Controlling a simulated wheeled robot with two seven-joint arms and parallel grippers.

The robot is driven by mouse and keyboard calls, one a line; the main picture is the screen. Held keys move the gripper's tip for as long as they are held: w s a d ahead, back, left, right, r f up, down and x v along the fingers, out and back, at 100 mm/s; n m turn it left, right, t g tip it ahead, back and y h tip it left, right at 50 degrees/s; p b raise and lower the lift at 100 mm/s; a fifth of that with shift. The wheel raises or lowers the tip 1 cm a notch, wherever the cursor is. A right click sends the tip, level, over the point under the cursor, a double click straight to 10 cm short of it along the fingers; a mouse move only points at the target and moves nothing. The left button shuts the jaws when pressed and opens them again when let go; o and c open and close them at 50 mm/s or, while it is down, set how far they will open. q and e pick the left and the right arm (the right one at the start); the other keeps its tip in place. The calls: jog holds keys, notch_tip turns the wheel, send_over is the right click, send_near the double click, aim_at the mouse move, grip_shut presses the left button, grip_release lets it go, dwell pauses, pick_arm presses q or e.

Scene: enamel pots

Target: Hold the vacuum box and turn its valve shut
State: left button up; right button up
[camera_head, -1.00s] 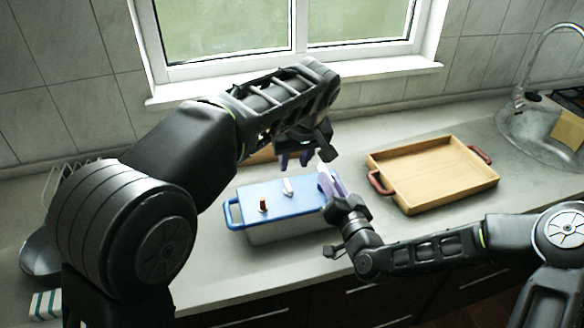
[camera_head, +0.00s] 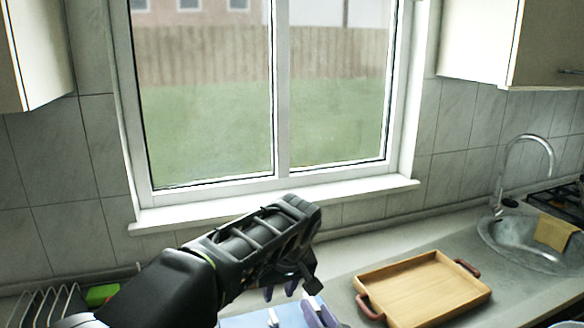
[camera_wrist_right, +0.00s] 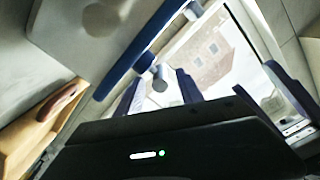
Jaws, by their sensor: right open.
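The vacuum box's blue lid (camera_head: 245,321) shows only as a strip at the bottom edge of the head view, partly behind my left arm. Its small pale valve lever (camera_head: 272,317) stands on the lid. My left gripper (camera_head: 280,291) is above the lid, fingers pointing down, apart and empty. My right gripper's purple fingers (camera_head: 318,314) are at the box's right end, cut off by the frame. In the right wrist view my right gripper (camera_wrist_right: 205,85) is open. The box's blue edge (camera_wrist_right: 140,48) and pale body lie up and left of it; contact cannot be told.
A wooden tray (camera_head: 368,283) with brown handles sits on the counter to the right. A sink (camera_head: 500,236) with a tap (camera_head: 505,170) is further right. A dish rack (camera_head: 45,306) is at lower left. The window sill (camera_head: 215,212) runs behind.

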jog(key=v, duration=0.7)
jog(key=shift+s, duration=0.25)
jog(key=shift+d, duration=0.1)
notch_tip(320, 180, up, 6)
jog(key=p, duration=0.3)
jog(key=shift+p, duration=0.4)
